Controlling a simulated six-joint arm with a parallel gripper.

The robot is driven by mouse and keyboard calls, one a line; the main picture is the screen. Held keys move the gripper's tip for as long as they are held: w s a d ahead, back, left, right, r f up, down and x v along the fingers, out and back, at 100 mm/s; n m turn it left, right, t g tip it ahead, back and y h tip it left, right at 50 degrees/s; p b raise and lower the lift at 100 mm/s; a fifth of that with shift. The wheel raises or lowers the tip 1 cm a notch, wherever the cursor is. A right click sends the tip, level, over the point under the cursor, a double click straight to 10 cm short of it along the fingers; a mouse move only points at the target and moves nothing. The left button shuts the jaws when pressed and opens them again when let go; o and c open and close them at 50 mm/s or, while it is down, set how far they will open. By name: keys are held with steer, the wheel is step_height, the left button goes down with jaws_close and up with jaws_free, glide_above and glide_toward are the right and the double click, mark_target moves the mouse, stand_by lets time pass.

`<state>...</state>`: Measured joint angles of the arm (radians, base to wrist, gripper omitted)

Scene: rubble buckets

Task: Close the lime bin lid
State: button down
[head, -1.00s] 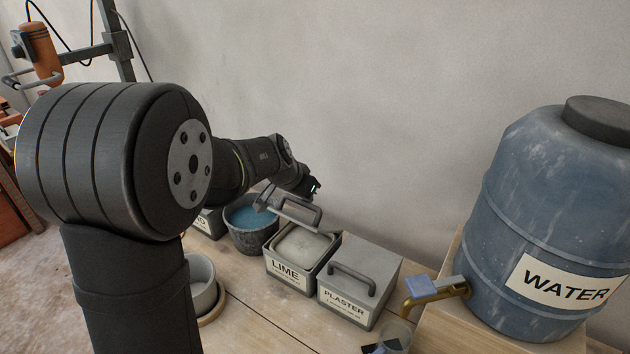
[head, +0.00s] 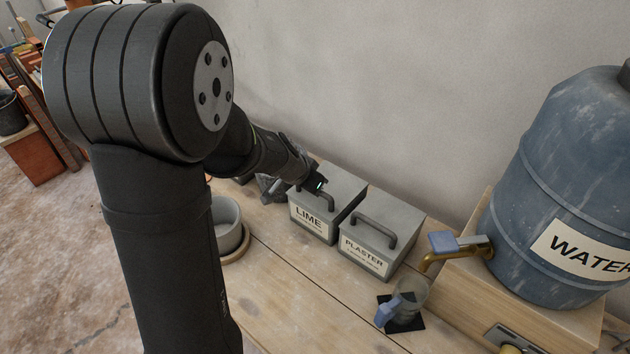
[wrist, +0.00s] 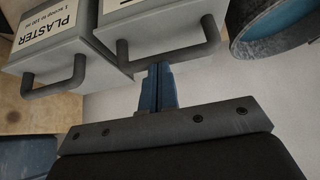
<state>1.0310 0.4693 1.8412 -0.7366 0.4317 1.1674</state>
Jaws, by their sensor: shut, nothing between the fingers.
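The grey lime bin (head: 312,222) stands on the bench in the head view, with its lid (head: 342,186) down flat over the top. In the wrist view, the lime bin's dark handle (wrist: 184,61) shows at the top centre, with part of its label above. My gripper (wrist: 158,68) has its blue fingers shut together and empty, with the tips close by this handle. I cannot tell whether they touch it. In the head view my arm hides the back left of the bin, and the fingers are not clear.
The shut plaster bin (head: 377,240) stands close on the right. A blue water barrel (head: 550,200) with a brass tap is at the far right, and a clear cup (head: 412,295) sits below. A pale bowl (head: 226,222) is left; a bucket (wrist: 265,35) with blue contents shows in the wrist view.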

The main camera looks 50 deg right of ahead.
steer(key=a+r, duration=0.2)
steer(key=a, duration=0.7)
steer(key=shift+r, duration=0.25)
steer(key=d, duration=1)
steer(key=shift+s+r, duration=0.1)
steer(key=shift+r, duration=0.2)
steer(key=f, duration=0.1)
steer(key=a+f, duration=0.1)
steer(key=f, duration=0.1)
steer(key=shift+f, duration=0.15)
steer(key=shift+d+r, duration=0.3)
steer(key=shift+r, duration=0.25)
steer(key=shift+d+r, duration=0.25)
steer(key=shift+r, duration=0.3)
steer(key=shift+d+r, duration=0.3)
steer(key=shift+r, duration=0.15)
